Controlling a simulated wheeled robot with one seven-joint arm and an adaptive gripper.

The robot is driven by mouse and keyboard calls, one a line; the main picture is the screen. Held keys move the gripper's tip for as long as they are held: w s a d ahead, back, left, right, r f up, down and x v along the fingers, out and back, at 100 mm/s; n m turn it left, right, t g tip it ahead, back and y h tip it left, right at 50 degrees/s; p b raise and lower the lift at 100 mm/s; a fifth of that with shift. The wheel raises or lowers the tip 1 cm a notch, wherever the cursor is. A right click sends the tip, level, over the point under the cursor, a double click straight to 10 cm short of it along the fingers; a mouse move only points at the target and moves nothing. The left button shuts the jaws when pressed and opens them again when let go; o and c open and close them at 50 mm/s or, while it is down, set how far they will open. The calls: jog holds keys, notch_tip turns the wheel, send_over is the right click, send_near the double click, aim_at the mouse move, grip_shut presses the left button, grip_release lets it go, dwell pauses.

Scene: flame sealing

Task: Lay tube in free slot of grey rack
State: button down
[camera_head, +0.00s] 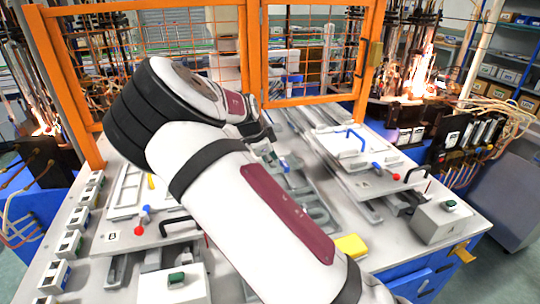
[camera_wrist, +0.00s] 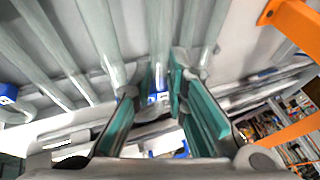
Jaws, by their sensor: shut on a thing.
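In the wrist view, my gripper (camera_wrist: 157,92) has its two teal-padded fingers on either side of a pale tube (camera_wrist: 160,45) with a blue part at its near end. The fingers are closed on it, though the exact contact is hard to make out. Several long pale bars or tubes run side by side to the left and right of it; I cannot tell rack ribs from tubes there. In the head view, the grey rack (camera_head: 318,212) lies on the table beyond my arm, which covers much of it. My fingertips and any free slot are not clear in that view.
A yellow block (camera_head: 351,246) lies at the table's front. A grey box with a green button (camera_head: 440,222) stands at the right. White trays stand at left (camera_head: 125,190) and right (camera_head: 350,143). An orange guard frame (camera_head: 253,50) and burning flames (camera_head: 418,75) are behind.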

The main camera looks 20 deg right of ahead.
jog(key=shift+f+b, duration=0.4)
jog(key=shift+f, duration=2.15)
jog(key=c, duration=1.5)
grip_release()
jog(key=shift+s, duration=0.1)
jog(key=v, duration=1.2)
jog(key=shift+r, duration=0.1)
